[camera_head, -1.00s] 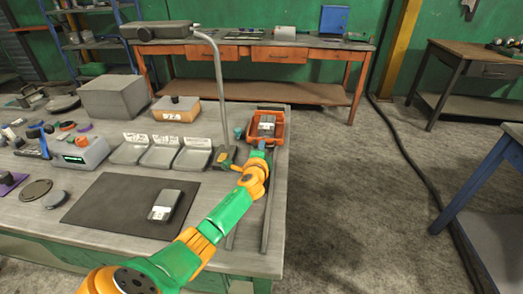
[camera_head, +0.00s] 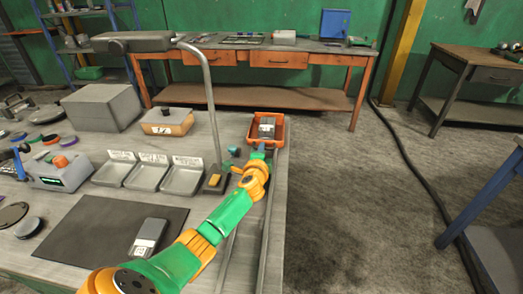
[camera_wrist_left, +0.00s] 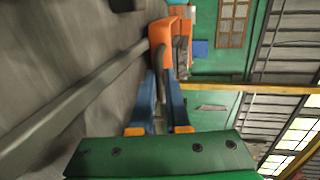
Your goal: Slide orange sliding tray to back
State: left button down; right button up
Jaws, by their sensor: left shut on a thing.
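The orange sliding tray (camera_head: 281,131) sits at the far right of the workbench, at the back part of two metal rails (camera_head: 265,225). A grey device with a pale label (camera_head: 267,127) lies inside it. My left gripper (camera_head: 260,150) is at the tray's near side, shut on its near part. In the left wrist view, the blue fingers (camera_wrist_left: 161,97) reach to the orange tray (camera_wrist_left: 168,35); the exact grip is hard to make out. My right gripper is not in view.
Grey shallow trays (camera_head: 147,176), a dark mat (camera_head: 110,230) with a device (camera_head: 149,236), and a grey box (camera_head: 102,107) lie further left. Open floor is right of the bench.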

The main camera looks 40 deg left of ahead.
pick_arm(q)
jog(key=c, duration=1.2)
grip_release()
jog(key=shift+w+r, duration=0.1)
jog(key=shift+r, duration=0.05)
jog(key=shift+w, duration=0.1)
jog(key=shift+s+d, duration=0.1)
jog(key=shift+s, duration=0.15)
jog(key=p+v, duration=0.2)
jog(key=v, duration=0.4)
jog(key=shift+s+d, duration=0.1)
jog(key=shift+s, duration=0.2)
